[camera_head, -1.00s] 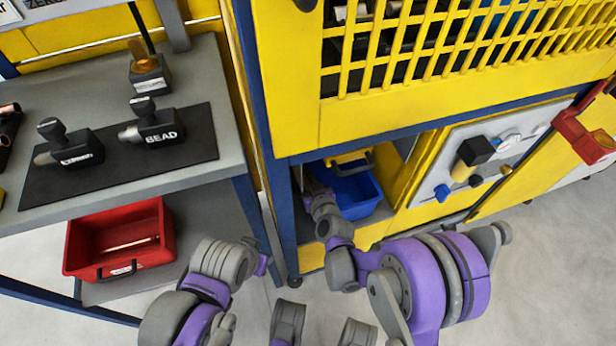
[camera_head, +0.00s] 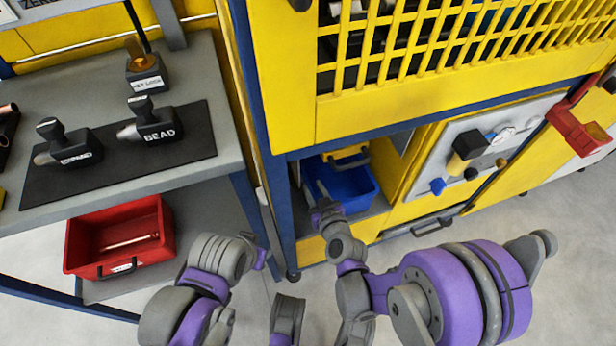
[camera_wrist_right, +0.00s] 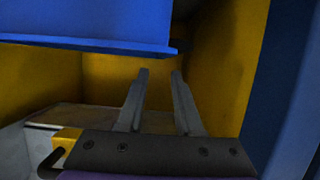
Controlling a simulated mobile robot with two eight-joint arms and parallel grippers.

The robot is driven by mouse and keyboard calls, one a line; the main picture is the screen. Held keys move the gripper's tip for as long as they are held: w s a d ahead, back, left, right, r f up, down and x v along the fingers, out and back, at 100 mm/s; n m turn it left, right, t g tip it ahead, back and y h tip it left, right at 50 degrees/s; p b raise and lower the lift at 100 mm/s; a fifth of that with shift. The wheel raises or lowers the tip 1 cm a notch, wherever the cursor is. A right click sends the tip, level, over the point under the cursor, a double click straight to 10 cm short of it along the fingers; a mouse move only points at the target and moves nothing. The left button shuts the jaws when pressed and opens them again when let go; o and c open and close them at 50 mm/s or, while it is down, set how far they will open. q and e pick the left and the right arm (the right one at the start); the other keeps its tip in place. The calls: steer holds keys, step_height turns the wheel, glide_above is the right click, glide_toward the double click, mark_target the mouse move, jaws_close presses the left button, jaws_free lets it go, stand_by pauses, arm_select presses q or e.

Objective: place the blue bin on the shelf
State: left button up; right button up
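The blue bin (camera_head: 350,187) sits in the low compartment of the yellow machine, on the compartment floor as far as I can tell. In the right wrist view the blue bin (camera_wrist_right: 95,25) fills the upper left. My right gripper (camera_head: 314,188) reaches into the compartment at the bin's left front side. In the right wrist view its two fingers (camera_wrist_right: 159,73) are apart with nothing between them. The bin's edge lies beyond the fingertips, and contact cannot be told. Parts of my left arm show at the lower left, but its gripper fingers do not.
A blue post (camera_head: 278,215) borders the compartment on the left. A red bin (camera_head: 82,258) holding a copper tube (camera_head: 130,242) is on the lower shelf of the grey table (camera_head: 75,95). A control panel (camera_head: 500,130) is right of the compartment.

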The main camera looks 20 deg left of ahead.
steer(key=shift+v, duration=1.9)
steer(key=s+d+r+m+g+h, duration=0.2)
steer(key=s+d+m+g+h, duration=0.1)
steer(key=s+d, duration=0.6)
steer(key=s+d+r+m+g+h, duration=0.3)
steer(key=s+d, duration=0.6)
steer(key=d, duration=0.8)
steer(key=shift+s+m+g+h, duration=0.4)
steer(key=shift+m+g+h, duration=0.15)
steer(key=shift+h, duration=0.35)
steer(key=shift+d+r, duration=0.1)
steer(key=shift+r, duration=0.05)
